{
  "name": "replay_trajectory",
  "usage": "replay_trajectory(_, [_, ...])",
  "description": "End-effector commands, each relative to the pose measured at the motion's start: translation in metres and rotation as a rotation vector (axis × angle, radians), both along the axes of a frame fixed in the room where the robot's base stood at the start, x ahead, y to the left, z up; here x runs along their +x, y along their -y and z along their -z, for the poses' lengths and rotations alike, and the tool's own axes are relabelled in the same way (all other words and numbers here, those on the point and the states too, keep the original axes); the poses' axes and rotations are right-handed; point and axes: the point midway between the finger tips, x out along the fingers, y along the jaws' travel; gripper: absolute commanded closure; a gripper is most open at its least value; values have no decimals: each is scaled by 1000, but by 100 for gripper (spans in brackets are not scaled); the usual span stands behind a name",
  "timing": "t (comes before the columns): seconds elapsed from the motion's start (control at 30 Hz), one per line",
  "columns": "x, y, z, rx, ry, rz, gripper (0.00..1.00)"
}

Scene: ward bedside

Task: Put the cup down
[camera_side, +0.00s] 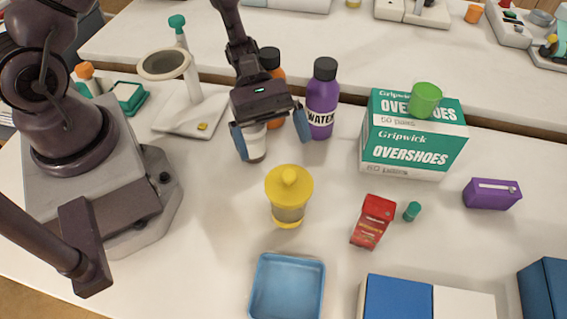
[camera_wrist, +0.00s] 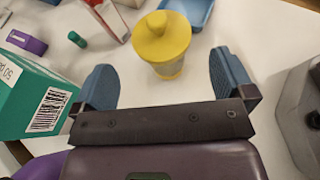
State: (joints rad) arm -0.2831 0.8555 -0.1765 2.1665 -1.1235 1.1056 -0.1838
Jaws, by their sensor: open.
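My gripper (camera_side: 272,149) is open above the table, fingers pointing down. A white and grey container (camera_side: 256,143) shows between its fingers, nearer the left one; I cannot tell whether it touches. It is not visible in the wrist view. A yellow lidded cup (camera_side: 288,196) with a knob on top stands upright on the table in front of my gripper, apart from it. In the wrist view the yellow cup (camera_wrist: 161,44) shows beyond the fingers (camera_wrist: 163,65).
A purple water bottle (camera_side: 322,98) and an orange bottle (camera_side: 270,60) stand close behind my gripper. A blue tray (camera_side: 287,289), red carton (camera_side: 372,222) and purple box (camera_side: 492,194) lie in front and right. Table left of the yellow cup is clear.

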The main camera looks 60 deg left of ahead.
Motion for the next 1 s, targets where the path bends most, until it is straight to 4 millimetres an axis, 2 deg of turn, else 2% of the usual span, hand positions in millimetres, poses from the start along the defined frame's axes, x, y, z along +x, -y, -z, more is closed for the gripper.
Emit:
replay_trajectory(0.1, [5, -22, -9, 2, 2, -3, 0])
replay_trajectory(0.23, [8, -37, -15, 1, 1, -2, 0])
replay_trajectory(0.53, [8, -45, -21, 8, 10, 11, 0])
replay_trajectory(0.63, [7, -46, -31, 41, 60, 53, 0])
replay_trajectory(0.77, [1, -51, -59, 148, 210, 183, 0])
replay_trajectory(1.0, [-23, -69, -124, 439, 597, 505, 0])
